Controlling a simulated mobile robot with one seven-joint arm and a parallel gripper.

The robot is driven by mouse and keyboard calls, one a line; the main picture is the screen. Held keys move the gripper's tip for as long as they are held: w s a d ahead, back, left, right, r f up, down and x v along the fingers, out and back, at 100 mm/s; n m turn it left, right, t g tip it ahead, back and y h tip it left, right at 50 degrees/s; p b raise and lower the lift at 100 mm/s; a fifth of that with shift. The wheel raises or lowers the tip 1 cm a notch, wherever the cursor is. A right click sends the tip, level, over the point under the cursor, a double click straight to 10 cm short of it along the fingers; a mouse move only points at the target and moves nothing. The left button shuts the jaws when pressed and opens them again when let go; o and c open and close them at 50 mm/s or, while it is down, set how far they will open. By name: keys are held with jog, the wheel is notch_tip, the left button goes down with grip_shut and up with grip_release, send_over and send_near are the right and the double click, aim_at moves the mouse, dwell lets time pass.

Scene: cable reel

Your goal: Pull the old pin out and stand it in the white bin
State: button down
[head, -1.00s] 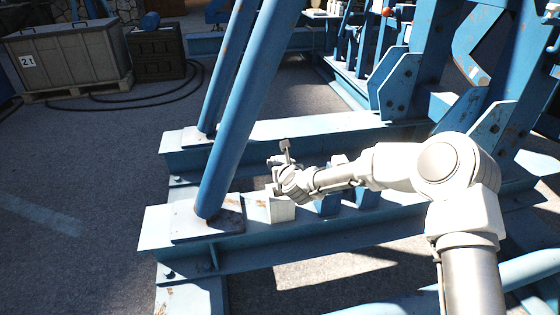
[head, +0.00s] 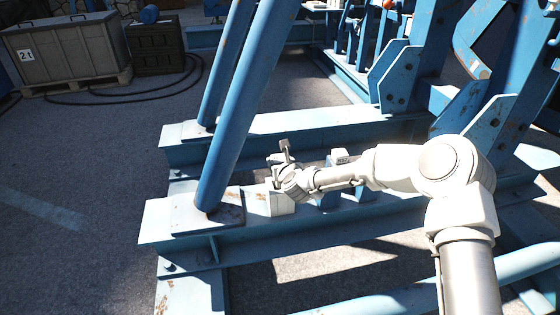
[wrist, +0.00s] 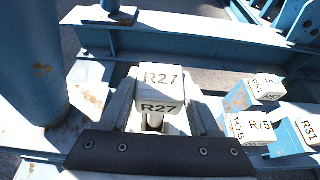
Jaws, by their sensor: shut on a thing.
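My gripper (head: 278,178) is low over the near blue beam, at the white bin (head: 282,204), in the head view. It is shut on a pin, and the fingertips are hard to make out. In the wrist view the pin (wrist: 162,82) has a white block head marked R27, with a short pale shaft below it. The head looks upright. Pale walls flank the shaft, and I cannot tell how far the shaft reaches down between them. The dark bar across the bottom of the wrist view hides what lies lower.
A thick blue post (head: 232,130) rises just left of the bin. To the right, blue brackets (head: 328,197) carry white blocks; the wrist view shows blocks marked R75 (wrist: 256,130) and R31 (wrist: 310,130). A grey crate (head: 70,55) stands far left. The floor at left is clear.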

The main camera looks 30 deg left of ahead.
jog(key=shift+f, duration=3.15)
jog(key=shift+f, duration=0.1)
jog(key=shift+f, duration=0.45)
jog(key=shift+d+f, duration=0.1)
jog(key=shift+c, duration=0.2)
grip_release()
jog(key=shift+s, duration=0.1)
